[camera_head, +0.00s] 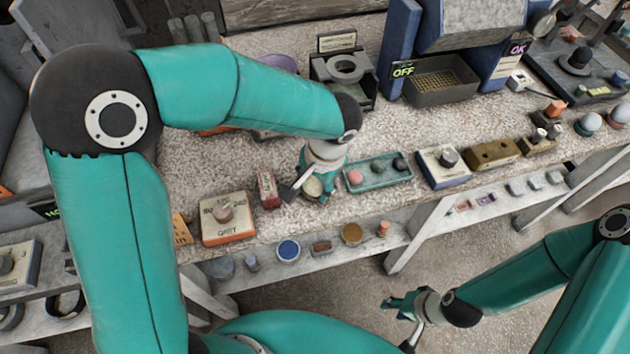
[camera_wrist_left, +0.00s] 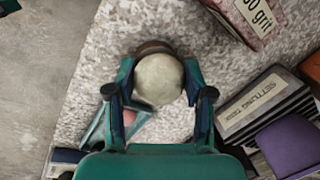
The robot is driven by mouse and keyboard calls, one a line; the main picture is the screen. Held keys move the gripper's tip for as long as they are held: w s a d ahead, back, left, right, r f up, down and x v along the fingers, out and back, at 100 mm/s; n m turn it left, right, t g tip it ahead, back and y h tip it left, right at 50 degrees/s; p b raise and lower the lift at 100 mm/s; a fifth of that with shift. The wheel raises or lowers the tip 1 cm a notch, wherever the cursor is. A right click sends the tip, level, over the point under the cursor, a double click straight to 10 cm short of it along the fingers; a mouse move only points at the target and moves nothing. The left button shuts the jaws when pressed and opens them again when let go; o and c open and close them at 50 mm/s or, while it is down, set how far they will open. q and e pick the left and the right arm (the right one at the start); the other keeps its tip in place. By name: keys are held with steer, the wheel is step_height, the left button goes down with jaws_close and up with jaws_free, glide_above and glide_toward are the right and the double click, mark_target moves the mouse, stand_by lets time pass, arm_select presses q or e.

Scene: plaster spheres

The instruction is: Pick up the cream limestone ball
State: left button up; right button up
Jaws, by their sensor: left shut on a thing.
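The cream limestone ball (camera_wrist_left: 158,80) sits between the two fingers of my left gripper (camera_wrist_left: 158,88), which is shut on it. A brown round rim shows just behind the ball in the wrist view; I cannot tell whether the ball touches it. In the head view the left gripper (camera_head: 311,187) is low over the front of the bench, left of the teal tray, and the pale ball (camera_head: 313,187) partly shows between its fingers. My right gripper (camera_head: 398,318) hangs empty in front of the bench, its fingers apart.
The teal tray (camera_head: 383,183) holds a pink ball (camera_head: 355,177), a greenish ball (camera_head: 378,167) and a dark ball (camera_head: 400,163). A small red grit box (camera_head: 267,188) stands close left of the left gripper. A lower shelf runs below.

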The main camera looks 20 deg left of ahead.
arm_select(q)
steer(key=shift+r, duration=0.1)
step_height(320, 180, up, 20)
steer(key=p, duration=0.1)
stand_by(0.4)
steer(key=o, duration=0.7)
steer(key=shift+c, duration=0.2)
steer(key=c, duration=0.5)
steer(key=shift+c, duration=0.2)
